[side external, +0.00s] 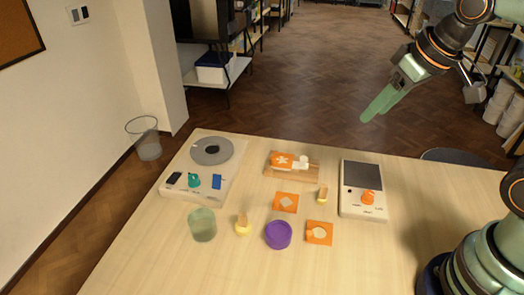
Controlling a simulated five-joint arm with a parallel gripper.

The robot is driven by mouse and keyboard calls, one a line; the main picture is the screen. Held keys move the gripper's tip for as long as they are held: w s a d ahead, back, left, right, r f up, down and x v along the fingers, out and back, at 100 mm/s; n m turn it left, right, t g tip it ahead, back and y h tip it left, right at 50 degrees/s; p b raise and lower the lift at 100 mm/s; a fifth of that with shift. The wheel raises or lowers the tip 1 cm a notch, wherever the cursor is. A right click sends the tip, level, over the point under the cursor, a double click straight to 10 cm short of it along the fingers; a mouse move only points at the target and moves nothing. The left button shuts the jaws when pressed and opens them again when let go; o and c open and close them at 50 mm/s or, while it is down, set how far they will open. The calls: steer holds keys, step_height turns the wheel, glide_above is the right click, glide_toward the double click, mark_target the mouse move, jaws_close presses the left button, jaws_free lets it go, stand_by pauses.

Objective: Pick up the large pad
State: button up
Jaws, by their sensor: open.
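My gripper (376,115) is at the upper right, high above the far edge of the table (130,260). Its two green fingers are apart, with nothing between them. Three orange square pads show: one with a pale flower shape (282,160) on a wooden tray, one with a pale diamond (286,202) on the table, and one with a pale round shape (319,232) nearer the front. They look close in size, and I cannot tell which is the large pad. My gripper touches none of them.
A white board with a grey disc (225,155) stands left, and a scale-like device with an orange knob (367,198) right. The front of the table is clear.

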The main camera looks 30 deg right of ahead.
steer(key=w+a+n+g, duration=0.2)
steer(key=w+a, duration=0.2)
steer(key=a, duration=0.2)
steer(key=n+g, duration=0.3)
steer(key=n, duration=0.3)
glide_toward(242, 213)
step_height(242, 213, down, 11)
steer(key=shift+w+r, duration=0.1)
jaws_close()
